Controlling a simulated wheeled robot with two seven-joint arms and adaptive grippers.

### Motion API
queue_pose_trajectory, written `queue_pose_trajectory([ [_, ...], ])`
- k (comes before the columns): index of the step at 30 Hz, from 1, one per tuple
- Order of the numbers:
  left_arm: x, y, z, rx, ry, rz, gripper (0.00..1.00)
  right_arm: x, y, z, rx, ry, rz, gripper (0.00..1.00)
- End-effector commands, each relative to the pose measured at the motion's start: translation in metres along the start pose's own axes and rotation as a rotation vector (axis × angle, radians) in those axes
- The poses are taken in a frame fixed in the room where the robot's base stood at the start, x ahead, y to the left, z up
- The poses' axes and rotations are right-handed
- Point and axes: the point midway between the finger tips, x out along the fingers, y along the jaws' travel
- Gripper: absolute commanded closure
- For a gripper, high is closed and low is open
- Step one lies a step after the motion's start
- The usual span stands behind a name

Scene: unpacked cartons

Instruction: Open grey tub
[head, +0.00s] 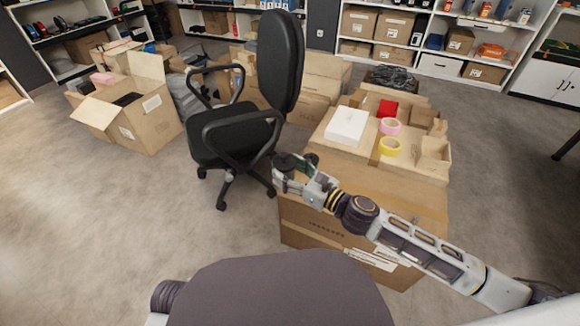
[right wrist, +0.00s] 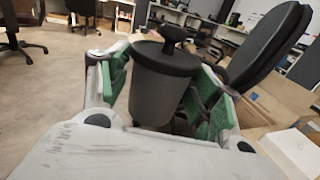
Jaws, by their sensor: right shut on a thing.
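The grey tub (right wrist: 157,98) is upright between the green-padded fingers of my right gripper (head: 293,176). Its dark round lid (right wrist: 165,58) with a black knob sits on top, so the inside is hidden. In the head view the dark lid (head: 287,160) shows at the end of my right arm, while most of the tub's body is hidden by the gripper. My right gripper is shut on the tub and holds it near the left edge of the carton stack. My left gripper is in neither view.
A black office chair (head: 236,135) stands close left of the gripper. The large carton (head: 375,192) lies under my right arm.

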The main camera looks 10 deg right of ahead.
Motion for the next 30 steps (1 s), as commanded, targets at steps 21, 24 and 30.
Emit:
queue_pose_trajectory([
  [21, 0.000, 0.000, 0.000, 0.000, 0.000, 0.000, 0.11, -0.012, 0.016, -0.015, 0.000, 0.009, 0.248, 0.79],
  [24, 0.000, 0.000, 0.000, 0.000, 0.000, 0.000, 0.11, -0.012, 0.017, -0.015, 0.000, 0.010, 0.256, 0.79],
  [30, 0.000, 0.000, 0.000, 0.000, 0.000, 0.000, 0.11, -0.013, 0.017, -0.015, 0.000, 0.010, 0.258, 0.79],
])
